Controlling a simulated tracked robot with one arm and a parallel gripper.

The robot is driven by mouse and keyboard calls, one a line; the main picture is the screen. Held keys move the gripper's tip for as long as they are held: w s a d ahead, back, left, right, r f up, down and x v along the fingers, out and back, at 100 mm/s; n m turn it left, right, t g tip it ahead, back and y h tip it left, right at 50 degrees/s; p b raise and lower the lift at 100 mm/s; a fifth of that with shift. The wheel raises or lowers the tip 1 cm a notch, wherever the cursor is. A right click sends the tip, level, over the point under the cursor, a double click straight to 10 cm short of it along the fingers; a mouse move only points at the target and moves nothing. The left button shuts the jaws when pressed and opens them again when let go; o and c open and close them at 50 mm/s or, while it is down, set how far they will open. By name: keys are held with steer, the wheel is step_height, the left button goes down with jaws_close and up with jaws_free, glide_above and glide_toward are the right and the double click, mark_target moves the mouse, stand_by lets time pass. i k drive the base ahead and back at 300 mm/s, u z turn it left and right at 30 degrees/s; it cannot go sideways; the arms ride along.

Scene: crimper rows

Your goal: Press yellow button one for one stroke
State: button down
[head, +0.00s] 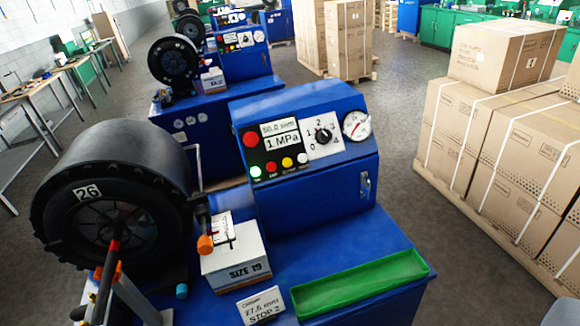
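The nearest blue crimper carries a sloped control panel (305,140) near the middle of the head view. A small yellow button (287,162) sits in its lower row, between a small red button (271,167) and a white one (302,158). A green button (255,171) glows at the row's left end. A large red button (250,139) is above it. The display (282,141) reads 1 MPa, beside a 0-to-4 dial (323,136) and a round gauge (356,125). I cannot make out my gripper, and nothing visibly touches the yellow button.
A black crimping head (115,195) marked 26 stands left of the panel. A SIZE 19 box (235,262), an orange knob (205,244) and a green tray (360,284) are in front. Stacked cartons (500,140) stand right across open floor. More crimpers (240,50) stand behind.

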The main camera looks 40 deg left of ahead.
mark_target(288, 162)
steer(key=u, duration=0.1)
steer(key=i, duration=0.95)
steer(key=z, duration=0.1)
